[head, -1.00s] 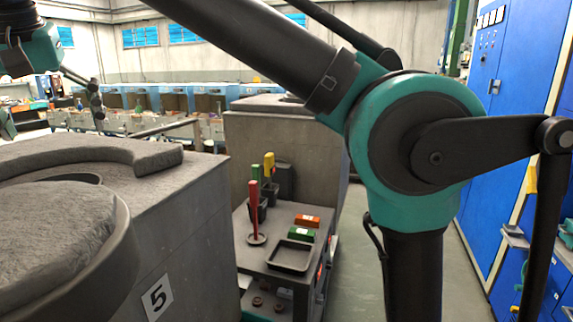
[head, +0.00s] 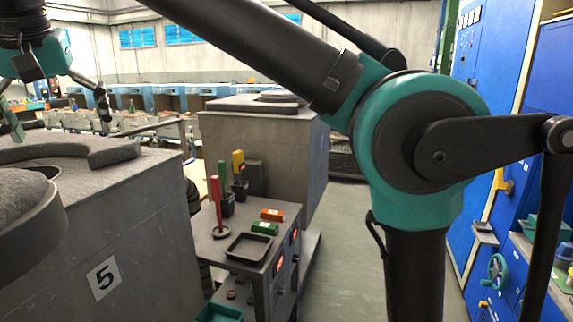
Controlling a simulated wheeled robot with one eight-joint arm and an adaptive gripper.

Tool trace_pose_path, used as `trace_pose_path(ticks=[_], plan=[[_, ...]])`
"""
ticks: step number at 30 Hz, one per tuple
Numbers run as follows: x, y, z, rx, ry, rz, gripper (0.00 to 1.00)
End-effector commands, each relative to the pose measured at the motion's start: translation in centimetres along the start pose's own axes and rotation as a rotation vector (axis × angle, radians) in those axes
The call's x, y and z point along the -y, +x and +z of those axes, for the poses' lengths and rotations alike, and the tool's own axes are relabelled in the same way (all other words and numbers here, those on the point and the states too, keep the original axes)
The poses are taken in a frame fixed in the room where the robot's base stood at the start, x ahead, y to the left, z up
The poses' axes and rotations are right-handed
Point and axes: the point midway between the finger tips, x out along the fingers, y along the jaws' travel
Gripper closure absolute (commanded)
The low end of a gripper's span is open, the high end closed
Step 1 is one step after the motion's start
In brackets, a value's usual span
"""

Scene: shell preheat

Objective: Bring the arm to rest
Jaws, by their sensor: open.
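My gripper (head: 58,122) is at the upper left of the head view, partly cut off by the picture edge. Its dark fingers are spread wide apart with nothing seen between them. It appears over the area of the grey block marked 5 (head: 140,225); its height above the block is hard to tell. My arm, dark links with a large teal joint, crosses the top and right of the view.
Blue cabinets (head: 490,70) line the right. Bare floor (head: 345,240) lies between.

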Motion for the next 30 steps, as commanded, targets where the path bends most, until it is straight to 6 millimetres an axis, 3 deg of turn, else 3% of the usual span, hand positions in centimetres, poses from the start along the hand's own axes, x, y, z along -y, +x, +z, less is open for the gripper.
trace_pose_path(ticks=[11, 17, 20, 23, 30], plan=[[-4.2, 4.6, -2.7, 0.013, 0.036, 0.019, 0.0], [-8.8, 8.8, -4.6, 0.024, 0.069, 0.035, 0.0], [-12.4, 11.9, -5.5, 0.032, 0.096, 0.046, 0.0], [-17.3, 15.7, -6.0, 0.04, 0.127, 0.058, 0.0], [-29.9, 24.1, -4.1, 0.054, 0.204, 0.083, 0.0]])
